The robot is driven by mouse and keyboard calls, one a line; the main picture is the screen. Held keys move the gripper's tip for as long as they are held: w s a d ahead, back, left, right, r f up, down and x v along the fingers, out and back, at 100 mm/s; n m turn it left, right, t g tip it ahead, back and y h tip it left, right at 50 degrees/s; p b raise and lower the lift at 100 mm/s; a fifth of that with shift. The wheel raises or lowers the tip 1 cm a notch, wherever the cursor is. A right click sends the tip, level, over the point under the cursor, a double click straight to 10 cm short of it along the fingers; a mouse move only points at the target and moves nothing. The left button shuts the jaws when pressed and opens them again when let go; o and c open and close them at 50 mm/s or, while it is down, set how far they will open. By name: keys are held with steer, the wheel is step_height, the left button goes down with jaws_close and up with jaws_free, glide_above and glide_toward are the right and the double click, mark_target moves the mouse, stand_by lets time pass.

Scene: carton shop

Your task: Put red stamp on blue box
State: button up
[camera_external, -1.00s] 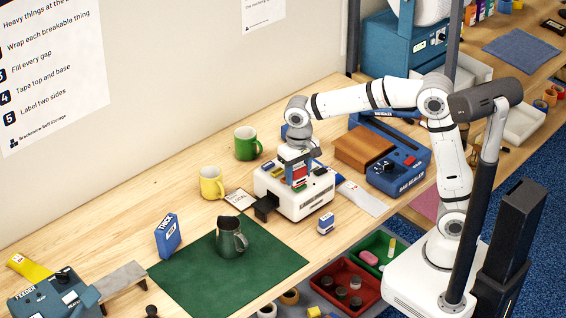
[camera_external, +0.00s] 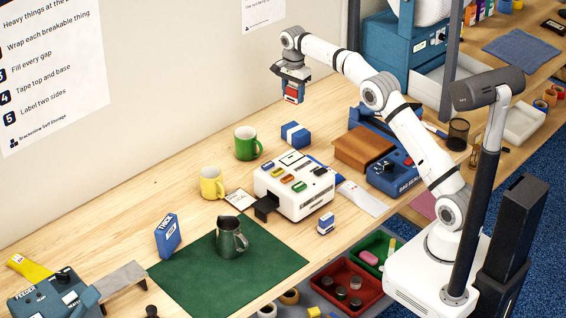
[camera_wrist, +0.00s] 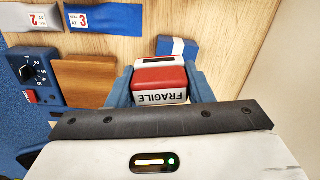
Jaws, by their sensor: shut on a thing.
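My gripper (camera_external: 292,98) is raised above the back of the bench, shut on a red stamp (camera_external: 293,91). In the wrist view the stamp (camera_wrist: 160,82) sits between the blue fingers (camera_wrist: 162,88), its white label reading FRAGILE. A blue box with a white band (camera_external: 296,135) lies on the bench below my gripper, beside the green mug. In the wrist view the blue box (camera_wrist: 190,48) shows just beyond the stamp, which partly covers it. The stamp is held well above the box, apart from it.
A white machine with coloured buttons (camera_external: 293,190) stands in front of the blue box. A green mug (camera_external: 247,143) is to its left, a brown block on the blue bag sealer (camera_external: 364,148) to its right. A blue THICK box (camera_external: 168,236) stands farther left.

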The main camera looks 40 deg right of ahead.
steer(key=m, duration=0.2)
glide_above(302, 133)
step_height(302, 133, down, 11)
steer(key=shift+f+p, duration=0.1)
steer(key=shift+p, duration=0.5)
steer(key=shift+f+p, duration=0.4)
steer(key=shift+f, duration=2.1)
steer(key=o, duration=1)
